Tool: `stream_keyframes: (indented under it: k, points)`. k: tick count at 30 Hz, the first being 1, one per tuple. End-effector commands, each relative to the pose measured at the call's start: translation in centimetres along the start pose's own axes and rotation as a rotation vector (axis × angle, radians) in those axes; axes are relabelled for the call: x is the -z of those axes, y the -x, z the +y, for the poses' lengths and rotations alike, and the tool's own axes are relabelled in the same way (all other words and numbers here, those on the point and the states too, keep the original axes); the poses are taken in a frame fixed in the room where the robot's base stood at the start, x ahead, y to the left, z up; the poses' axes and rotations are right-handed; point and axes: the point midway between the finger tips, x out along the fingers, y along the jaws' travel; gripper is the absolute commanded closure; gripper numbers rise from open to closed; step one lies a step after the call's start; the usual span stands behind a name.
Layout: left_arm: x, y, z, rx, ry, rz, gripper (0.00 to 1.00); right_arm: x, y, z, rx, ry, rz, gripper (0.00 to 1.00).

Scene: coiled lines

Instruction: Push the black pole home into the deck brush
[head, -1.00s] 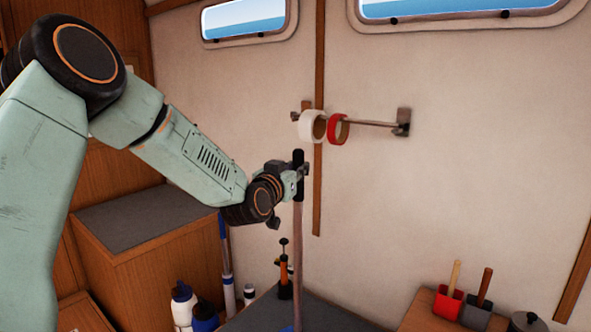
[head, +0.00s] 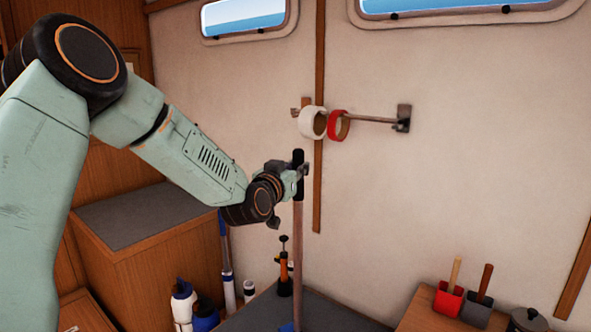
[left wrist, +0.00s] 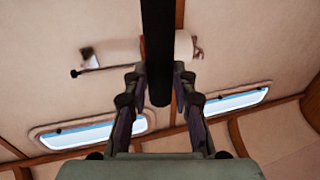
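The pole (head: 297,235) stands upright in the head view, with a brownish shaft and a black grip (head: 298,160) at its top. My left gripper (head: 300,172) is at the black grip. In the left wrist view the black pole (left wrist: 158,45) runs between the two fingers, which sit close against its sides, and its end shows between them. The gripper looks shut on it. A small blue piece shows at the pole's foot at the bottom edge of the head view. The deck brush cannot be made out clearly. My right gripper is not in view.
A wall rod (head: 375,119) behind holds a white roll (head: 311,123) and a red roll (head: 338,125). An orange pump (head: 285,280), a blue-and-white pole (head: 226,265) and bottles (head: 183,305) stand near the pole's lower part. Red and grey holders (head: 448,301) sit at right.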

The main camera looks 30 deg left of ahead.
Motion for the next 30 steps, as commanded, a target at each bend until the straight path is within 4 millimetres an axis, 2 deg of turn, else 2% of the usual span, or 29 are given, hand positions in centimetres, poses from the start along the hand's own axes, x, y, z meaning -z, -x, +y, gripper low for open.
stream_keyframes:
  k: [1, 9, 19, 23, 30]
  points:
    - [0.1, 0.0, 0.0, 0.000, 0.000, 0.002, 0.70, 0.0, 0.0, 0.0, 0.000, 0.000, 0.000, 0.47]
    - [0.0, 0.0, 0.0, 0.000, 0.000, 0.001, 0.48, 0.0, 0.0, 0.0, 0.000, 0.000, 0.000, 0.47]
    - [-0.1, 0.3, 0.0, 0.000, 0.002, -0.002, 0.48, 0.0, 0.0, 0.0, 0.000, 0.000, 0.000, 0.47]
    - [0.0, 1.5, -0.1, 0.001, 0.005, -0.002, 0.48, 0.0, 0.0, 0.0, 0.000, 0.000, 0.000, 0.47]
    - [0.0, 5.4, -0.1, 0.001, 0.009, -0.001, 0.48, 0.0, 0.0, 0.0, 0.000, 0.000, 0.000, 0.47]
